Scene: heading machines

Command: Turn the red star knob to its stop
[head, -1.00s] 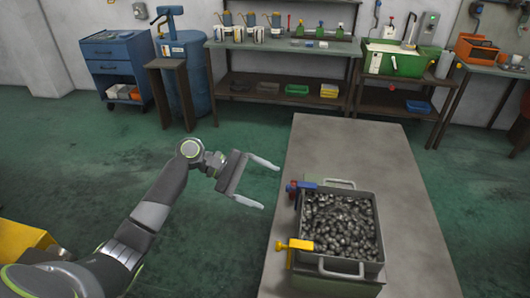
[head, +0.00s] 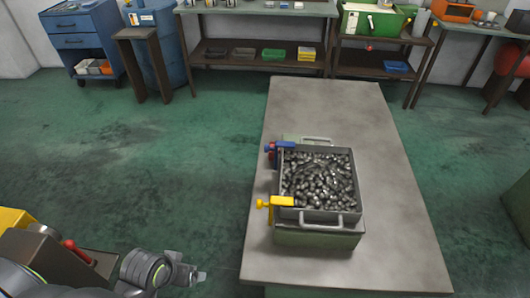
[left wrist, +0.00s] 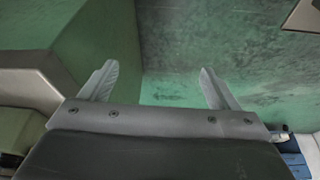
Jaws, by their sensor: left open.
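A small red part (head: 271,154) shows at the blue fitting (head: 284,146) on the far left corner of the bin of metal pieces; it is too small to tell whether it is a star knob. A red handle (head: 72,247) stands on a dark box at the lower left; its shape is not clear as a star either. My left gripper (head: 198,276) is low in the head view, left of the table and apart from both. In the left wrist view its two fingers (left wrist: 157,70) are spread with nothing between them. My right gripper is out of view.
The grey table (head: 325,100) carries the bin (head: 318,226) with a yellow fitting (head: 275,202) at its near left corner. A yellow machine (head: 16,220) is at the left edge. Workbenches line the back. Green floor (head: 170,165) lies clear between.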

